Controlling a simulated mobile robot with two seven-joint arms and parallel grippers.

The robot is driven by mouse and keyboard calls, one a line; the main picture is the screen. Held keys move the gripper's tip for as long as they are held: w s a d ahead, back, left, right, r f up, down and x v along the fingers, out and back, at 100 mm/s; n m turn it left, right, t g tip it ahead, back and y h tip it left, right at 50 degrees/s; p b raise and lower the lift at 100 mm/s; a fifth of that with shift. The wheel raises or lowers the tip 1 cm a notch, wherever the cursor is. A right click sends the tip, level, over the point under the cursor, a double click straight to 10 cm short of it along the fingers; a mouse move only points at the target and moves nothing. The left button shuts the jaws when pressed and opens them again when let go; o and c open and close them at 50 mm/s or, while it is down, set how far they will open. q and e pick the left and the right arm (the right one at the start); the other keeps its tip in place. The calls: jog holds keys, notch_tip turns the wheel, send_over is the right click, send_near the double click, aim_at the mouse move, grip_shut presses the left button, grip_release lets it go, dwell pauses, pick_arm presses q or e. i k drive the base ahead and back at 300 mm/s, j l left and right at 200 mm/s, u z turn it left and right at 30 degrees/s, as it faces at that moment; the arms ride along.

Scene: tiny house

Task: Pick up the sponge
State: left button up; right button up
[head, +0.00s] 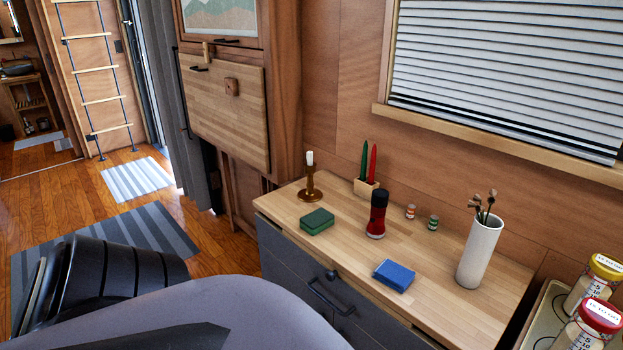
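Two small block-shaped items that look like sponges lie on the wooden counter top (345,235). One is a green block (316,221) at the left, near the front edge. The other is a blue block (394,276) nearer to me, close to the front edge, with a paler side. I cannot tell which of them the task means. Neither of my grippers shows in the head view, and nothing is touching either block.
A red and black cylinder (377,214) stands between and behind the blocks. A candlestick (310,181), a white vase (480,252) and two small striped jars share the counter. Lidded bottles (588,325) stand at the right. Large dark and grey shapes fill the lower left.

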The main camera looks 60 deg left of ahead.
aim_at(315, 222)
jog(key=k+j, duration=0.1)
jog(key=j, duration=0.7)
jog(key=k+j, duration=0.1)
jog(key=j, duration=0.7)
